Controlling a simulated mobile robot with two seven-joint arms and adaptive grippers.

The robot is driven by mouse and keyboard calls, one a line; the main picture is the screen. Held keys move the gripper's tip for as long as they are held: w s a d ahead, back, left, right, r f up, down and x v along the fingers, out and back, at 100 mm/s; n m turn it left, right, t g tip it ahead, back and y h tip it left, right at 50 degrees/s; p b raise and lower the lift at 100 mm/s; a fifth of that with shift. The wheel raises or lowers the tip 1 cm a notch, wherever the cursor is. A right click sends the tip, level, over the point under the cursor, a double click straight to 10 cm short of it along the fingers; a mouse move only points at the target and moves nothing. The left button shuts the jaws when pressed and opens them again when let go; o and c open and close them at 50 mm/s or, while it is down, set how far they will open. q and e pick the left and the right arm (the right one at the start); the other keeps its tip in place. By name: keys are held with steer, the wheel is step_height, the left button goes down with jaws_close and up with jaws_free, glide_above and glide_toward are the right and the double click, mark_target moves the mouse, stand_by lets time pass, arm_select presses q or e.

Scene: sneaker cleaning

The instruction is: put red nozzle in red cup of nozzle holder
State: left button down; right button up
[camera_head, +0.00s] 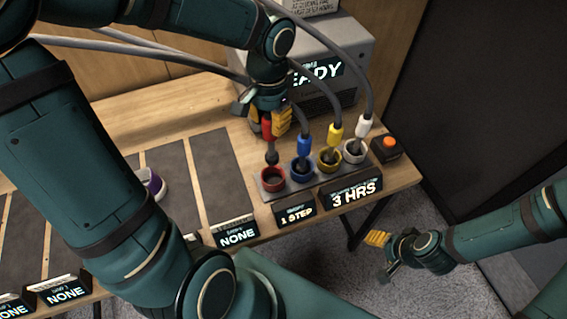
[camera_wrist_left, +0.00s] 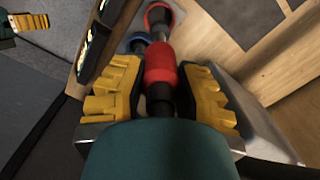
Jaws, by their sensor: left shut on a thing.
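My left gripper (camera_head: 271,121) is shut on the red nozzle (camera_head: 267,129), which hangs roughly upright with its dark tip down. The tip is just above or at the far rim of the red cup (camera_head: 266,186), the leftmost cup of the nozzle holder. In the left wrist view the red nozzle (camera_wrist_left: 163,68) lies between the yellow fingers (camera_wrist_left: 160,90), and the red cup (camera_wrist_left: 178,16) is just beyond its tip. I cannot tell whether the tip touches the cup. My right gripper (camera_head: 378,241) is away at the lower right, over the floor; its finger opening is unclear.
Blue (camera_head: 305,145), yellow (camera_head: 335,134) and white (camera_head: 363,125) nozzles stand in the neighbouring cups, with hoses rising from them. A grey machine (camera_head: 352,48) is behind. An orange button (camera_head: 390,142) is to the right. Dark mats (camera_head: 215,175) and a purple-white sneaker (camera_head: 155,186) lie left.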

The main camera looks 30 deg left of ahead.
mark_target(271, 153)
arm_select(q)
steer(key=shift+f, duration=0.25)
step_height(271, 153, down, 5)
steer(key=shift+s+f+b, duration=0.1)
steer(key=shift+s+b, duration=0.05)
steer(key=shift+b, duration=0.45)
step_height(271, 153, down, 3)
steer(key=shift+f+b, duration=0.2)
steer(key=shift+b, duration=0.2)
steer(key=shift+f, duration=0.45)
steer(key=c, duration=0.7)
jaws_free()
steer(key=shift+c, duration=0.2)
